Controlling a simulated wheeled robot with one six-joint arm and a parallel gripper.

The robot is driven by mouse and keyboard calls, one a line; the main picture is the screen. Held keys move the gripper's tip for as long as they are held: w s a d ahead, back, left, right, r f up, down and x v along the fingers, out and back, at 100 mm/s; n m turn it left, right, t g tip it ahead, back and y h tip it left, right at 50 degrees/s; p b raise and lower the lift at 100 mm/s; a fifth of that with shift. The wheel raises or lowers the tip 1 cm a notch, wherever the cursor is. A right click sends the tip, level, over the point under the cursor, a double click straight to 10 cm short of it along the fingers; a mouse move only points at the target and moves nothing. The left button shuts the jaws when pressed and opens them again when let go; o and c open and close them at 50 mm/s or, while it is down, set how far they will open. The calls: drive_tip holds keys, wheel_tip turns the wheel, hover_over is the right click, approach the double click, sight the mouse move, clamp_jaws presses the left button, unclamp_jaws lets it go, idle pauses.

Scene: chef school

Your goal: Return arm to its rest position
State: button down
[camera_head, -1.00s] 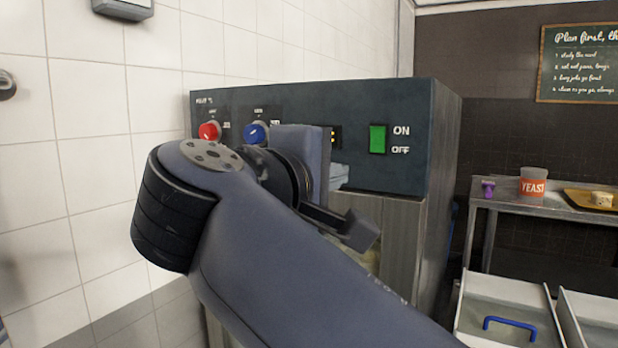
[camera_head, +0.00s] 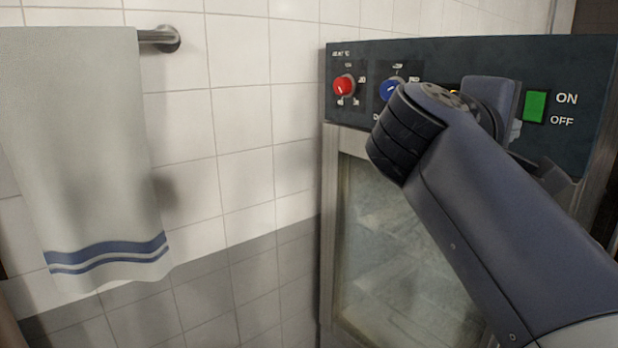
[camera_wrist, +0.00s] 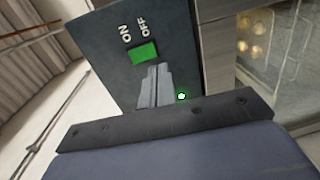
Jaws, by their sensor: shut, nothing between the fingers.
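My arm (camera_head: 500,200) reaches up from the lower right of the head view, in front of the oven's control panel. My gripper (camera_wrist: 155,84) shows in the wrist view as two grey fingers side by side, shut and empty. Behind the fingers are the green switch (camera_wrist: 144,52) and its ON and OFF labels; I cannot tell the gap to the panel. In the head view my arm's joints mostly hide the gripper. The green switch (camera_head: 536,107) shows just right of the wrist.
The oven (camera_head: 338,230) has a dark panel with a red knob (camera_head: 344,86) and a blue knob (camera_head: 390,90), partly covered by my arm. Its glass door (camera_head: 385,255) is below. A white towel (camera_head: 80,150) hangs from a wall rail (camera_head: 160,39) at left.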

drive_tip(key=shift+x, duration=0.95)
drive_tip(key=shift+r, duration=0.2)
